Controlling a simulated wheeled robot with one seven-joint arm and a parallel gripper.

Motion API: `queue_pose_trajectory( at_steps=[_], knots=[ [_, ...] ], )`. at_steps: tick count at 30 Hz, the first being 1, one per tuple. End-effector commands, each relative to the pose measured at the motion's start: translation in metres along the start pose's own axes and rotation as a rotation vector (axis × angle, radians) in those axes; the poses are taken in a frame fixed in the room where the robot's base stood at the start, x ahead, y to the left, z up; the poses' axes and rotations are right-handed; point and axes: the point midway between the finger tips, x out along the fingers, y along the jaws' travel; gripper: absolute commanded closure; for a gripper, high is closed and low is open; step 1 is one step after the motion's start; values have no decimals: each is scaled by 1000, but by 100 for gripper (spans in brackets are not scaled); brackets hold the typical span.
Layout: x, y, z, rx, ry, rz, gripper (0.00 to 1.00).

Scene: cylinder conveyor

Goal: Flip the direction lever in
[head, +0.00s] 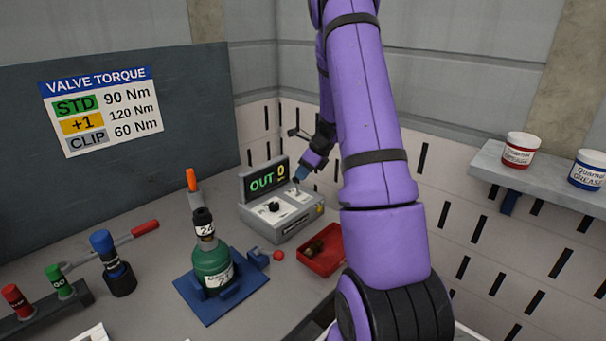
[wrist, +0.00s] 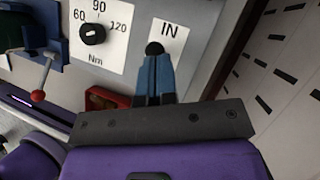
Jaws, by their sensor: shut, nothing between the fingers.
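The grey control box (head: 283,226) stands at the back of the bench, with a dark display (head: 264,180) reading "OUT 0". In the wrist view its panel has an "IN" label (wrist: 170,31) and a black round knob (wrist: 154,48), apparently the direction lever's end. My gripper (head: 299,179) is over the right part of the box. In the wrist view the blue fingertips (wrist: 155,58) are together, empty, right at the black knob. I cannot tell whether they touch it. The lever's shaft is hidden by the fingers.
A torque dial (wrist: 92,33) sits left of the knob. A green cylinder (head: 211,268) stands in a blue clamp (head: 247,287) with a red-balled handle (head: 278,256). A red tray (head: 335,262) lies in front of the box. A wall shelf (head: 548,178) holds two tubs.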

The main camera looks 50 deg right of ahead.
Motion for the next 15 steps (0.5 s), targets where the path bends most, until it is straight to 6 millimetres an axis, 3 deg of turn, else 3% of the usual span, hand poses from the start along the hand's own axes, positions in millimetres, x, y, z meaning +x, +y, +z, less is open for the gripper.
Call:
queue_pose_trajectory(
  at_steps=[15],
  knots=[
    [-13, 2, 8, 0, -1, 0, 100]
  ],
)
